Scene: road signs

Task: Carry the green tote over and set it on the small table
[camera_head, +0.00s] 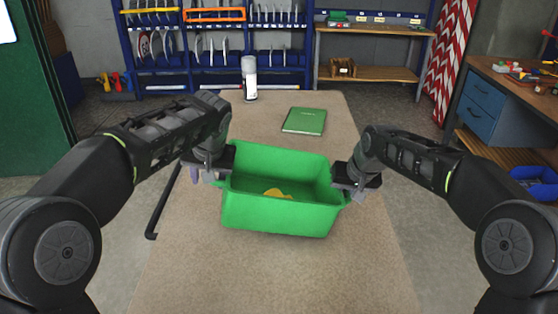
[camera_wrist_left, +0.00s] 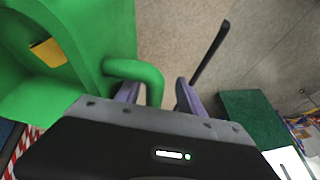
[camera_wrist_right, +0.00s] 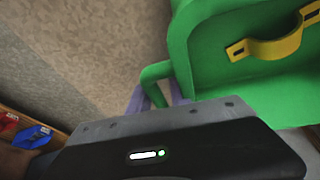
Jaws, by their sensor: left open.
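The green tote (camera_head: 280,212) is upright over the tan-topped table (camera_head: 190,270), in the middle of the head view; I cannot tell whether it touches the top. A yellow piece lies inside it. My left gripper (camera_wrist_left: 157,95) is open at the tote's left side, with its purple fingers on either side of the tube handle (camera_wrist_left: 148,72), and a gap shows beside it. My right gripper (camera_wrist_right: 158,97) is at the opposite handle (camera_wrist_right: 155,75), with its fingers close about it. The fingertips are partly hidden.
A green book (camera_head: 304,121) and a white bottle (camera_head: 249,78) are on the table beyond the tote. A workbench with blue drawers (camera_head: 485,105) stands at the right. A wooden bench (camera_head: 375,75) and blue racks stand at the back. The near tabletop is clear.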

